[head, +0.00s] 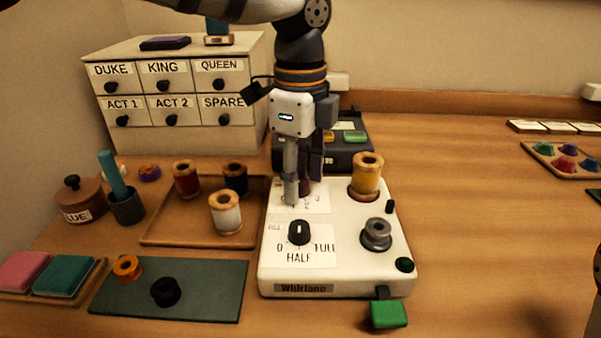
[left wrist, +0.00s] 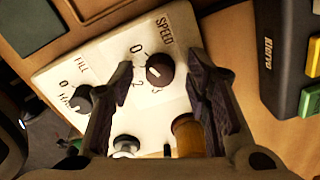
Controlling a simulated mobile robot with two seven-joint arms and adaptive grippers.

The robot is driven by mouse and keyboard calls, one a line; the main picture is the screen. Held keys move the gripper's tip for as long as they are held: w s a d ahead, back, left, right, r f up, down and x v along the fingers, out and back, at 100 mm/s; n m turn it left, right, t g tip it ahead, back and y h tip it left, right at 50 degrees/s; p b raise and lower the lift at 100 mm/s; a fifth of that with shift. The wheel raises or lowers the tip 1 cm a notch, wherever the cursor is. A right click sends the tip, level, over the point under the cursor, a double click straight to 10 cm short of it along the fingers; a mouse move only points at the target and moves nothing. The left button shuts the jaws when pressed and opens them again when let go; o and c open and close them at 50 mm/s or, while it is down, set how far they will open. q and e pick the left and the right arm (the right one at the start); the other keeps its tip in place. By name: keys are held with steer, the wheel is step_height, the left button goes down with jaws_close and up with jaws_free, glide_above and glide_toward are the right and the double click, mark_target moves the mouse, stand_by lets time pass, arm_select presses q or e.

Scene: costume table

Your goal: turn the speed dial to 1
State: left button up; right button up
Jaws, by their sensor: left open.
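The speed dial (left wrist: 160,70) is a dark round knob with a pale mark, on the white Whirlane machine (head: 335,282). In the left wrist view SPEED, 0, 2 and what seems a 3 show around it; I cannot read a 1. I cannot tell exactly which number the mark points at. My left gripper (head: 304,190) points down over the dial's panel. Its fingers are open, and the dial shows between them in the left wrist view; I cannot tell whether they touch it.
The fill dial (head: 299,232) is just in front. A yellow spool (head: 367,176) and grey metal spindle (head: 376,235) stand to the right, a green pedal (head: 388,313) at the front. A dark box (head: 350,152) with coloured buttons is behind. A spool tray (head: 165,238) lies left.

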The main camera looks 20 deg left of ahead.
arm_select(q)
jaws_close()
steer(key=shift+r+n+p, duration=0.2)
steer(key=shift+n+p, duration=0.15)
steer(key=shift+n, duration=0.15)
steer(key=shift+n+p, duration=0.3)
steer(key=shift+n, duration=0.4)
steer(key=shift+f+n, duration=0.1)
steer(key=shift+n, duration=0.7)
steer(key=shift+f+n, duration=0.1)
steer(key=shift+n, duration=2.2)
arm_select(e)
steer(key=shift+w+r+t, duration=0.5)
steer(key=shift+w+r, duration=0.5)
steer(key=shift+w, duration=0.05)
arm_select(q)
jaws_free()
